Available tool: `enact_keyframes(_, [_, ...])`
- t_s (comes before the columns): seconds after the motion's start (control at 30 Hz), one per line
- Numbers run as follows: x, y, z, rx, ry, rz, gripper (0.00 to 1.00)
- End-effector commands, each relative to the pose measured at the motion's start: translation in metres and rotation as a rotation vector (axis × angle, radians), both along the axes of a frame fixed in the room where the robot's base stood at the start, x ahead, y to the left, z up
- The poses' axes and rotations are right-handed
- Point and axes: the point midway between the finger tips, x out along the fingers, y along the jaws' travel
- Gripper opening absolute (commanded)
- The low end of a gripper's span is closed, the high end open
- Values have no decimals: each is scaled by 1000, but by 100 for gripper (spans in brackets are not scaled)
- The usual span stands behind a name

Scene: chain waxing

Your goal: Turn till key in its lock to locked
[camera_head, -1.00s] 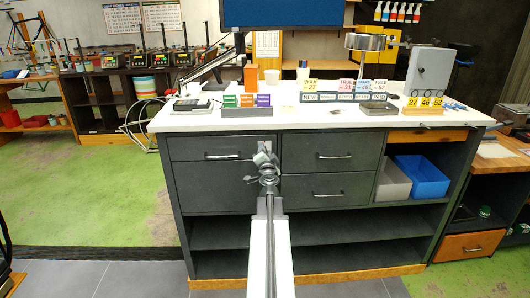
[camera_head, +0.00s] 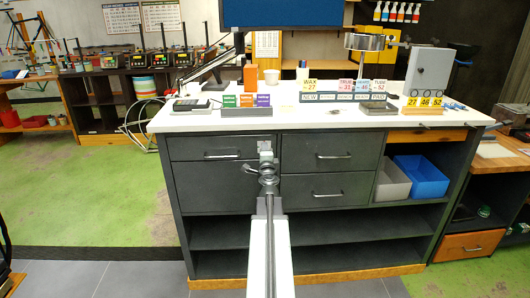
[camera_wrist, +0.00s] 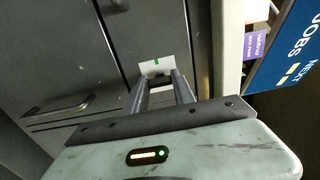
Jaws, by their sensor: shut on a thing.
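My gripper (camera_head: 266,150) is at the front of the dark grey counter, between the left and right drawer columns. In the wrist view its two fingers (camera_wrist: 163,78) are close together at a small white plate (camera_wrist: 146,68) with a green mark. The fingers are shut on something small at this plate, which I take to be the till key. The key and the lock slot are hidden by the fingertips, so I cannot read the key's angle. The left drawer (camera_head: 212,149) beside the gripper is closed.
The white countertop (camera_head: 300,122) above holds coloured cards, a card reader (camera_head: 191,104) and a row of labels. Drawer handles (camera_head: 333,156) stick out on the right. Open shelves (camera_head: 320,230) lie below. A blue bin (camera_head: 422,176) sits at the right.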

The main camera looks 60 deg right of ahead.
Motion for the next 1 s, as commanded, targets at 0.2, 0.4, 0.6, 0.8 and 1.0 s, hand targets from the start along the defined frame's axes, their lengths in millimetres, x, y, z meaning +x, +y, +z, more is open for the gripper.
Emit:
enact_keyframes(0.2, [1,2,-1,8,-11,4,0])
enact_keyframes(0.4, [1,2,-1,8,-11,4,0])
enact_keyframes(0.6, [1,2,-1,8,-11,4,53])
enact_keyframes(0.8, [1,1,0,8,-11,3,53])
enact_keyframes(1.0, [0,7,0,8,-11,3,53])
